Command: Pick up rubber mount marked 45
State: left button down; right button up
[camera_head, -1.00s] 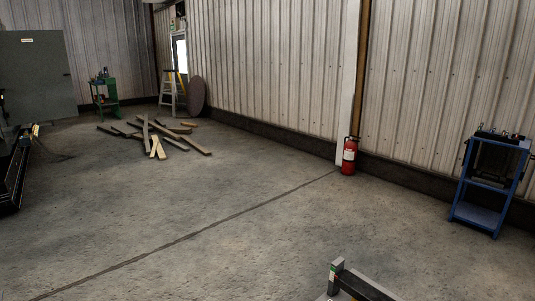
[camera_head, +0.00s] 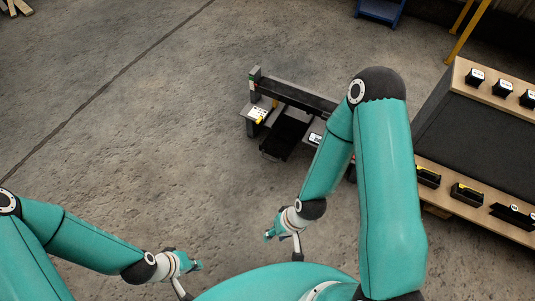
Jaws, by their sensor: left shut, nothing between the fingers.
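Several small black blocks with white labels stand on the far wooden edge of a bench at the right, such as one block (camera_head: 475,77), another (camera_head: 503,88) and a third (camera_head: 529,98). Their labels are too small to read, so I cannot tell which, if any, is the rubber mount marked 45. My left gripper (camera_head: 182,288) is shut and empty, low over the floor at the bottom left. My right gripper (camera_head: 297,245) points down at the bottom middle, well left of the bench; its fingers are too small to judge. Both are apart from the blocks.
The bench (camera_head: 480,125) has a dark mat and black pieces with yellow marks (camera_head: 467,194) along its near edge. A low grey and black frame (camera_head: 300,95) stands on the floor left of it. A blue cart (camera_head: 380,10) is behind.

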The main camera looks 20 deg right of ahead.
aim_at(475, 78)
jog(key=z, duration=0.5)
jog(key=i, duration=1.15)
jog(key=z, duration=1.15)
jog(key=k, duration=1.2)
jog(key=z, duration=0.6)
jog(key=i, duration=0.7)
jog(key=u, duration=0.4)
jog(key=i, duration=0.75)
jog(key=z, duration=0.7)
